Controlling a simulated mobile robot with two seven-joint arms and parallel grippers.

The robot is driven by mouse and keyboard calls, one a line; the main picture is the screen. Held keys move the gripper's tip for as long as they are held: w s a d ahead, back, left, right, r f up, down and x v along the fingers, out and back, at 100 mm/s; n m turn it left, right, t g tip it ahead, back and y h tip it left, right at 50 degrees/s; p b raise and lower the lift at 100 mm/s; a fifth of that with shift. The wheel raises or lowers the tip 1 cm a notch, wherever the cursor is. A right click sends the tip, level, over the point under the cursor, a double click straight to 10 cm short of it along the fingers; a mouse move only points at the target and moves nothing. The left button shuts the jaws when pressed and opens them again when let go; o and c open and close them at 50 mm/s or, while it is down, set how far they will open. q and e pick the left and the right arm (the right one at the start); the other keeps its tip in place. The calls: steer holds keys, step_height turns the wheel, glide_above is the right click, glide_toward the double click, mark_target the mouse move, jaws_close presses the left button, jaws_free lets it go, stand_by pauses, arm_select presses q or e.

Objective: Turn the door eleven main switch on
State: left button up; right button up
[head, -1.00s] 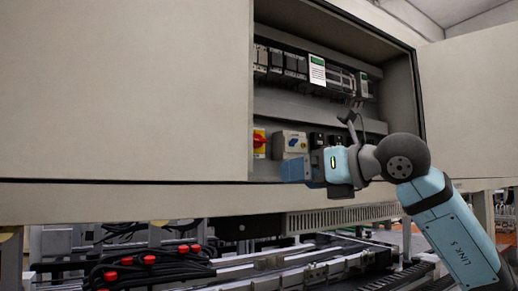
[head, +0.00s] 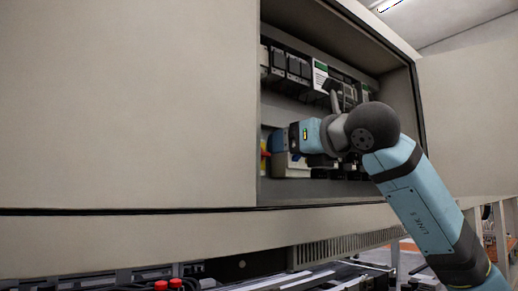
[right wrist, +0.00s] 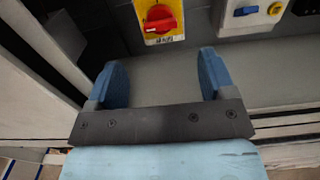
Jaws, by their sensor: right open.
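The main switch is a red rotary knob on a yellow plate (right wrist: 160,18), at the top of the right wrist view. The lettering under the knob is too small to read. In the head view only a sliver of the yellow plate (head: 264,148) shows at the cabinet opening's left edge, beside my right gripper (head: 277,141). In the right wrist view my right gripper (right wrist: 162,60) is open and empty. Its two blue fingers are spread apart below the switch in the picture, with the knob between their lines and apart from them. My left gripper is not in view.
A grey box with a blue switch and yellow button (right wrist: 250,12) sits right of the main switch. The open cabinet (head: 415,110) holds breakers (head: 290,65) above. A closed panel (head: 125,110) borders the opening on the left. Red-capped parts (head: 168,284) lie below.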

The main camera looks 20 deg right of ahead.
mark_target(262, 153)
steer(key=p+x, duration=0.3)
steer(key=x, duration=0.6)
steer(key=shift+w+a+p, duration=0.2)
steer(key=shift+w+p, duration=0.1)
steer(key=shift+w, duration=0.15)
steer(key=shift+w+f, duration=0.1)
steer(key=shift+w, duration=0.1)
steer(key=c, duration=0.9)
steer(key=shift+c, duration=0.2)
